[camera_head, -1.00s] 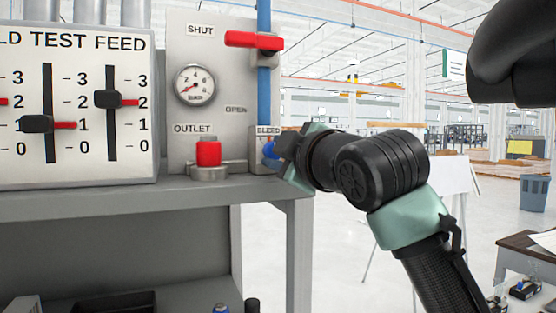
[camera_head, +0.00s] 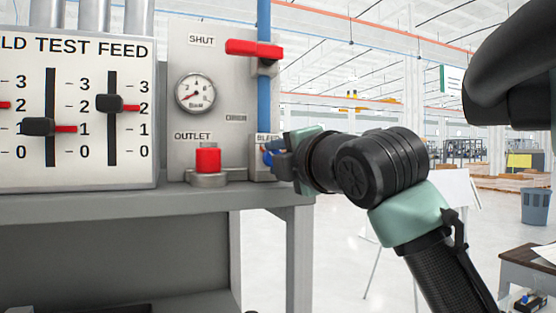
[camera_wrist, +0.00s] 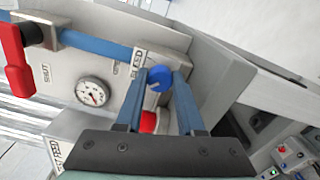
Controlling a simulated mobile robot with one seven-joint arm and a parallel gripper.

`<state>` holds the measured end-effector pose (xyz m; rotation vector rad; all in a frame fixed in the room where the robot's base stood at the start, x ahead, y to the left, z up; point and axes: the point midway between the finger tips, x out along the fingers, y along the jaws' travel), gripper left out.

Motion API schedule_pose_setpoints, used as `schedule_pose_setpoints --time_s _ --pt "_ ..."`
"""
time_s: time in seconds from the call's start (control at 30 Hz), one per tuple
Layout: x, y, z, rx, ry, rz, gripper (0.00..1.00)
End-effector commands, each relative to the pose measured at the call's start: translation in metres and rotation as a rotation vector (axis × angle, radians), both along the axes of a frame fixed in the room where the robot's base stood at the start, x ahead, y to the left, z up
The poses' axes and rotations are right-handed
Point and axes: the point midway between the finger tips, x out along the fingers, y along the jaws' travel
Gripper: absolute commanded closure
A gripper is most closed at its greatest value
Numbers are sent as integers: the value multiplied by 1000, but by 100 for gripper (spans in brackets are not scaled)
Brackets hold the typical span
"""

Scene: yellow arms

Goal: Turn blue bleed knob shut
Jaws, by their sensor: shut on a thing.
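The blue bleed knob (camera_wrist: 159,77) sits under the BLEED label, low on the grey valve panel. In the wrist view my gripper (camera_wrist: 160,80) has one finger on each side of the knob, closed on it. In the head view my gripper (camera_head: 276,159) reaches the knob (camera_head: 267,157) from the right and hides most of it. The knob shows a dark mark on its face; I cannot tell from it how far the knob is turned.
On the panel are a red lever (camera_head: 254,48) on a blue pipe (camera_head: 264,100), a gauge (camera_head: 195,92) and a red outlet (camera_head: 208,159). A slider box (camera_head: 75,110) stands left. The grey bench edge (camera_head: 150,203) runs below.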

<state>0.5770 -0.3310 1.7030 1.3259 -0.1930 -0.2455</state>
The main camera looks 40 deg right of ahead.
Motion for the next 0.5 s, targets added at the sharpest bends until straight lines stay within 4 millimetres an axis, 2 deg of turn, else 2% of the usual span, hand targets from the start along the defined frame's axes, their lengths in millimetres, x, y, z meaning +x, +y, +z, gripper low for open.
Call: schedule_pose_setpoints --time_s 0.5 --pt "0 0 1 -44 12 -1 100"
